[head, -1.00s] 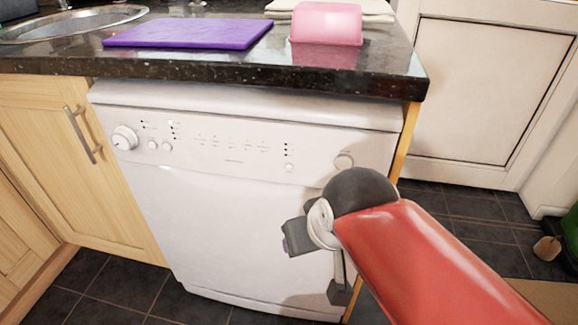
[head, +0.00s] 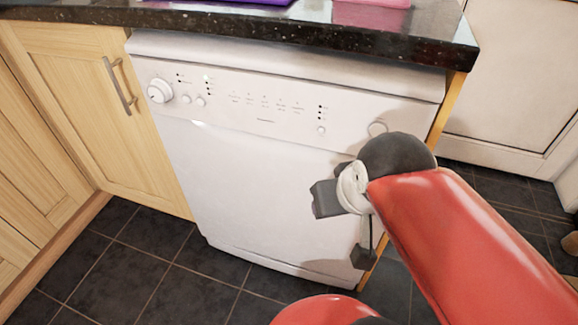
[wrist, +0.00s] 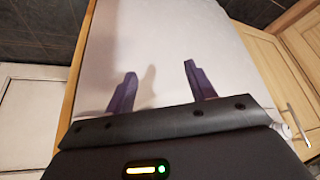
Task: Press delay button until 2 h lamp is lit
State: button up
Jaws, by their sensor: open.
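The white dishwasher (head: 250,190) stands under the counter, with its control panel along the top front. A small round button (head: 321,130) sits right of centre, below a short column of lamps (head: 320,112) that look dark; their labels are too small to read. I cannot tell for certain that this is the delay button. My gripper (head: 343,228) is in front of the dishwasher door, lower and to the right of that button. In the wrist view my gripper (wrist: 158,72) is open and empty, its two fingers apart over the white door (wrist: 160,40).
A dial (head: 159,90), two small buttons (head: 193,99) and a lamp column with a bright lamp (head: 206,77) are on the left of the panel. A larger round button (head: 378,128) is on the right. The dark counter (head: 300,27) overhangs the top. A cabinet handle (head: 117,86) juts out left.

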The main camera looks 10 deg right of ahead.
grip_shut()
dwell(1.4)
